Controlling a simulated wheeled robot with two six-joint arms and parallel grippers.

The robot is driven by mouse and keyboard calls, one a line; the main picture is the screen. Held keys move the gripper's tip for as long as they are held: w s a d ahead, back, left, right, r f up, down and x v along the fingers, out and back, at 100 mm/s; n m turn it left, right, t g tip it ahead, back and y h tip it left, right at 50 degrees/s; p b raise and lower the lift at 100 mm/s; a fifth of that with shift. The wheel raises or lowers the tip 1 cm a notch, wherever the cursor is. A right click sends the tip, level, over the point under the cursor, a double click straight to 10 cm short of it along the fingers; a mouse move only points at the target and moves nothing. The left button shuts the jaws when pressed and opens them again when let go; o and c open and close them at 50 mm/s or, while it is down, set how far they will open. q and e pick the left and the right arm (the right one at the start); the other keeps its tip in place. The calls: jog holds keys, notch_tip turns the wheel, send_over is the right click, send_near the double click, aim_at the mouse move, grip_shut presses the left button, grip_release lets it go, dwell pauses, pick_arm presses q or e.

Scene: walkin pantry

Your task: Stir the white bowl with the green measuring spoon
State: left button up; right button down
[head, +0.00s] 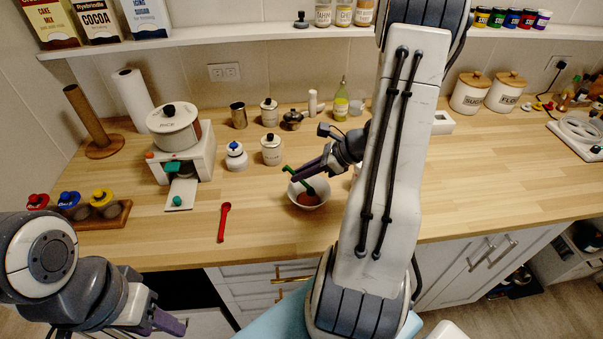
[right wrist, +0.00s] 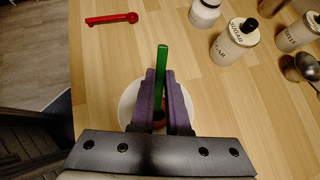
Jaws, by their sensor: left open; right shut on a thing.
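The white bowl (head: 309,196) stands near the front edge of the counter with brownish-red contents in it. In the right wrist view the bowl (right wrist: 127,104) is partly hidden behind the fingers. My right gripper (head: 305,174) is shut on the green measuring spoon (head: 290,170), above the bowl. In the right wrist view the spoon's green handle (right wrist: 162,65) stands up between the purple fingers (right wrist: 163,95), and its lower end points into the bowl. The spoon's scoop is mostly hidden. My left gripper (head: 168,325) is open and empty at the lower left, in front of the counter.
A red measuring spoon (head: 223,221) lies left of the bowl. Lidded white canisters (head: 272,149), a bottle (head: 341,103) and a white stand with a pot (head: 174,128) are behind. A wooden holder with coloured lids (head: 113,216) is at left. Counter between the red spoon and bowl is clear.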

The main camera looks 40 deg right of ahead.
jog(key=shift+r+p, duration=2.35)
jog(key=shift+r, duration=0.65)
jog(key=shift+f, duration=0.1)
